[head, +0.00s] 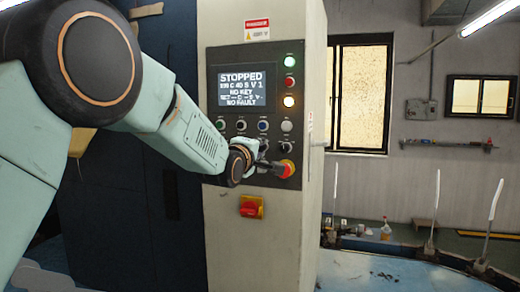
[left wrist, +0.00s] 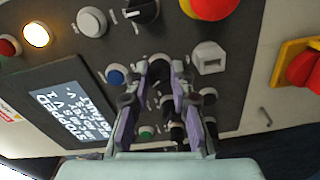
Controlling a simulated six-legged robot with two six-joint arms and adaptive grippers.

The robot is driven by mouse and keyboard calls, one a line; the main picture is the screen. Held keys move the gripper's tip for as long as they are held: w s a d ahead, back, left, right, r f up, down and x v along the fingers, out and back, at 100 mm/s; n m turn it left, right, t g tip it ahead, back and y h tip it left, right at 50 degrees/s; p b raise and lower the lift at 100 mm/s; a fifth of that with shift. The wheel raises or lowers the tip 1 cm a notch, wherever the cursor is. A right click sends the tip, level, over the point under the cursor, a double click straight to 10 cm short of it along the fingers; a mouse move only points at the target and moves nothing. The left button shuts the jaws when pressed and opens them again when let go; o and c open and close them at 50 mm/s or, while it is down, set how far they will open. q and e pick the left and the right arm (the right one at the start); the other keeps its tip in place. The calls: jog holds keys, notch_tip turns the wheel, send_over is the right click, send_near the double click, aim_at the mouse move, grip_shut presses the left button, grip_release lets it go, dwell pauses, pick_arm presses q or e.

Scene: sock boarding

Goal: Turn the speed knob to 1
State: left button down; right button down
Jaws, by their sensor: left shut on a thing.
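The control panel (head: 255,110) is on the front of a pale machine cabinet. Its screen (head: 242,87) reads STOPPED, a line that seems to end in V 1, NO KEY and NO FAULT. My left gripper (head: 264,165) is at the panel's lower row, left of the red emergency stop button (head: 286,169). In the left wrist view its fingers (left wrist: 164,75) are closed around a small dark knob (left wrist: 159,69), which they partly hide. I cannot read the knob's label or setting. My right gripper is not in view.
A red-and-yellow main switch (head: 251,207) sits below the panel. A blue round table (head: 375,270) with upright white forms stands to the right.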

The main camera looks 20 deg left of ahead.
pick_arm(q)
jog(key=shift+a+n, duration=0.1)
jog(key=shift+n, duration=1.1)
jog(key=shift+f, duration=0.15)
jog(key=c, duration=1.6)
grip_release()
jog(key=shift+c, duration=0.2)
jog(key=o, duration=0.5)
jog(key=shift+s+a, duration=0.2)
jog(key=shift+s, duration=0.15)
jog(key=s, duration=1.2)
jog(key=shift+a, duration=0.15)
jog(key=shift+w, duration=0.25)
